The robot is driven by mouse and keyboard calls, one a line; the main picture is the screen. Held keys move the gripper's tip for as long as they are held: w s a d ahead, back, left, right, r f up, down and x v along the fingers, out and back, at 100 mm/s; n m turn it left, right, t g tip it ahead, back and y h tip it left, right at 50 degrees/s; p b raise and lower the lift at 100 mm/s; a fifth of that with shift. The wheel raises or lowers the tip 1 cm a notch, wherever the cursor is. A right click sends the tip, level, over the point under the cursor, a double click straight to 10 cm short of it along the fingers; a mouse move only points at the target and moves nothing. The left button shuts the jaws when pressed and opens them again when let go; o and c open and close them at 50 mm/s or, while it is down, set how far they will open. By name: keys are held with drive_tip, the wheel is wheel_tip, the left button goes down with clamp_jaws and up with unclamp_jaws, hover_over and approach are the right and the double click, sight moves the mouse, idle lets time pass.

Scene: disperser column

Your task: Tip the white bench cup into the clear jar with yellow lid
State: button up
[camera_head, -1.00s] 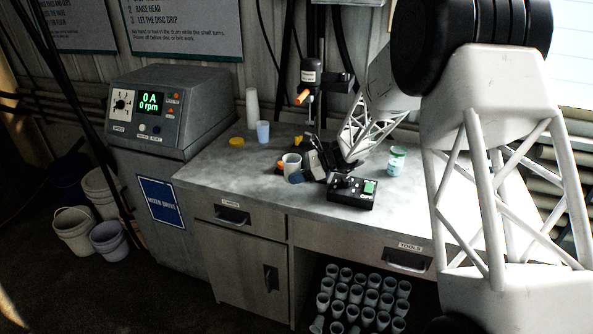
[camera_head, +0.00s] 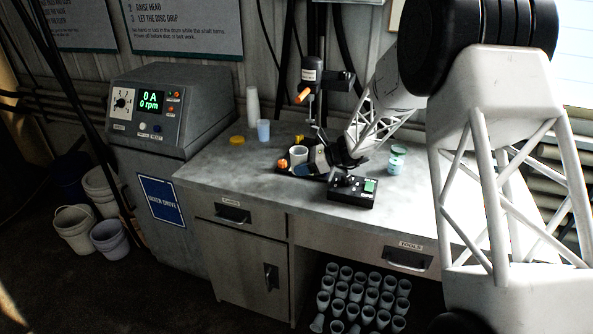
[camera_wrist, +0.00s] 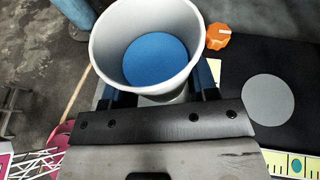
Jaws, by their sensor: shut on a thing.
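The white bench cup (camera_head: 298,155) is upright near the middle of the bench; the wrist view looks into it and shows its white wall (camera_wrist: 111,47) and blue contents (camera_wrist: 156,61). My gripper (camera_head: 309,160) comes from the right and is shut on the cup, with a finger on each side of it in the wrist view. I cannot tell how far the cup is above the bench. A clear, bluish jar (camera_head: 263,130) stands farther back to the left. A yellow lid (camera_head: 237,140) lies flat on the bench left of it, apart from the jar.
A black control box (camera_head: 352,190) with a green button sits in front of my gripper. A jar with teal contents (camera_head: 397,160) stands to the right. A stirrer stand (camera_head: 312,75) rises behind. White stacked cups (camera_head: 253,106) stand behind the jar. The bench's front left is clear.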

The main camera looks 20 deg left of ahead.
drive_tip(key=w+d+m+t, duration=0.1)
drive_tip(key=w+m+t, duration=0.1)
drive_tip(key=w, duration=0.2)
drive_tip(key=w+d+r+m+t, duration=0.1)
drive_tip(key=w+d+m+t, duration=0.1)
drive_tip(key=w, duration=0.2)
drive_tip(key=w+d+m+t, duration=0.1)
drive_tip(key=w+d+t, duration=0.1)
drive_tip(key=w, duration=0.2)
drive_tip(key=shift+w+d+r+m, duration=0.15)
drive_tip(key=shift+w+r+m, duration=0.15)
drive_tip(key=shift+m, duration=0.1)
drive_tip(key=w+d+r+m+t+h, duration=0.1)
drive_tip(key=w+d+m+t, duration=0.3)
drive_tip(key=w+d, duration=0.3)
drive_tip(key=w+m, duration=0.1)
drive_tip(key=w, duration=0.2)
drive_tip(key=shift+d+r+m+t+h, duration=0.25)
drive_tip(key=shift+d+m+t+h, duration=0.1)
drive_tip(key=shift+m+t+h, duration=0.05)
drive_tip(key=shift+r, duration=0.1)
drive_tip(key=w+d+r+m+g+y, duration=0.2)
drive_tip(key=r+m+y, duration=0.3)
drive_tip(key=m, duration=0.9)
drive_tip(key=shift+w+d+r+m+y, duration=0.25)
drive_tip(key=shift+w+r+m+y, duration=0.2)
drive_tip(key=shift+y, duration=0.55)
drive_tip(key=shift+w, duration=0.1)
drive_tip(key=shift+a, duration=0.1)
idle(1.1)
